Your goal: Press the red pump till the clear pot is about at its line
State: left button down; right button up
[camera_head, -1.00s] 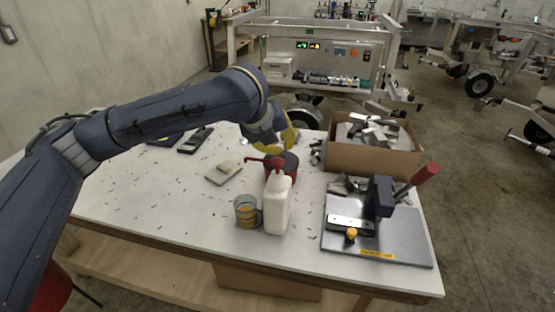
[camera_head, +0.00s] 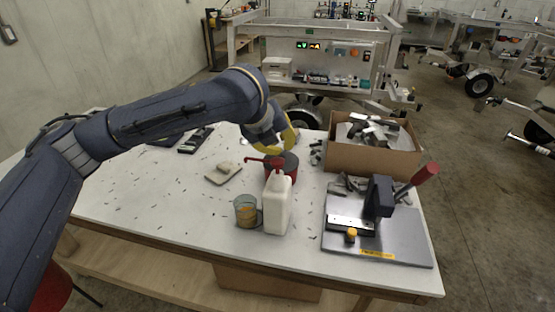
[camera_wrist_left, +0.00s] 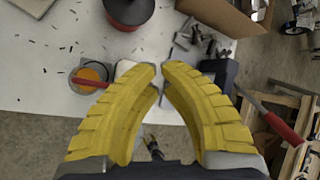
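A white bottle (camera_head: 277,212) stands upright near the table's front edge with a red pump (camera_head: 272,162) on top. The pump's spout points left, above the clear pot (camera_head: 240,203). The pot holds orange liquid in its lower part; I cannot make out its line. In the left wrist view the red spout (camera_wrist_left: 90,83) crosses over the pot, and the bottle (camera_wrist_left: 125,66) is partly hidden by a finger. My left gripper (camera_head: 291,146) has yellow fingers and is above and behind the pump. Its fingertips (camera_wrist_left: 160,68) are nearly together, with nothing between them. My right gripper is out of view.
A red tin with a dark top (camera_head: 290,165) stands just behind the bottle. A carton of metal offcuts (camera_head: 370,160) is at the back right. A press with a red-handled lever (camera_head: 385,245) takes the right front. A small board (camera_head: 215,178) lies left. The table's left front is mostly clear.

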pick_arm(q)
jog(key=shift+f, duration=0.15)
dwell(0.5)
jog(key=shift+f, duration=0.3)
jog(key=shift+f, duration=1.2)
dwell(1.4)
jog(key=shift+r, duration=0.15)
dwell(0.3)
jog(key=shift+r, duration=1.5)
jog(key=shift+r, duration=2.5)
